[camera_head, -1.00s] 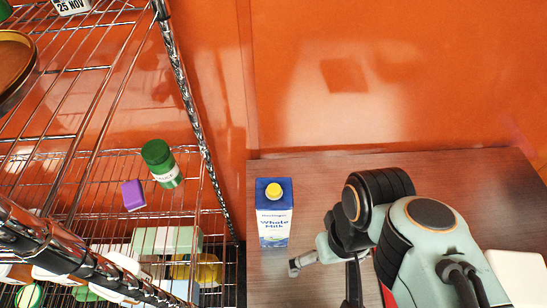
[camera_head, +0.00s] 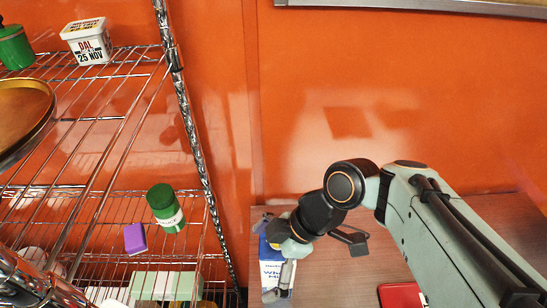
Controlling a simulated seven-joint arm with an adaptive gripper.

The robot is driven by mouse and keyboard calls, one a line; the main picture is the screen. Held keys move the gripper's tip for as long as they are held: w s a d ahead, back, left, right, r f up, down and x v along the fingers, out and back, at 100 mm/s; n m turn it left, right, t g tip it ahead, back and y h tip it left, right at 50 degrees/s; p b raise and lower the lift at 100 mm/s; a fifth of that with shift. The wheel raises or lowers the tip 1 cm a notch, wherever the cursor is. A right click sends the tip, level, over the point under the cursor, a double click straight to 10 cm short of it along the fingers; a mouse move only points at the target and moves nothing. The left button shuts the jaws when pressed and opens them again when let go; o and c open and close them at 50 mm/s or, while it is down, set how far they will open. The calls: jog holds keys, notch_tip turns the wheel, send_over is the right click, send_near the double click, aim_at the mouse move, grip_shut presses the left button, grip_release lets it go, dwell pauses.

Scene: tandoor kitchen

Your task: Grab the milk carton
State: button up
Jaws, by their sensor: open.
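The blue and white milk carton (camera_head: 270,262) stands upright on the dark wooden surface (camera_head: 350,275), near its left edge. My gripper (camera_head: 272,254) is at the carton, in front of it in the picture. The jaws are open. I cannot tell whether they touch the carton.
An orange wall (camera_head: 400,110) is behind. A red object (camera_head: 402,295) lies at the lower right.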

aim_at(272, 258)
jog(key=w+y, duration=0.1)
jog(key=w+d+f+n+y, duration=0.1)
jog(key=w+n+g+y, duration=0.1)
jog(key=w, duration=0.1)
jog(key=shift+d+f+y, duration=0.15)
jog(key=shift+y, duration=0.15)
jog(key=shift+w+d+f+m+y, duration=0.15)
jog(key=shift+w+d+f+y, duration=0.1)
jog(key=shift+w+d+y, duration=0.2)
jog(key=shift+w+d+f+m+y, duration=0.2)
jog(key=shift+w+d+y, duration=0.1)
jog(key=shift+d+y, duration=0.2)
jog(key=d+f+m+t+y, duration=0.2)
jog(key=d+f+m, duration=0.1)
jog(key=d+f, duration=0.15)
jog(key=x, duration=0.3)
jog(key=w+x, duration=0.1)
jog(key=x, duration=0.1)
jog(key=shift+a+r, duration=0.1)
jog(key=shift+a, duration=0.1)
jog(key=c, duration=1.2)
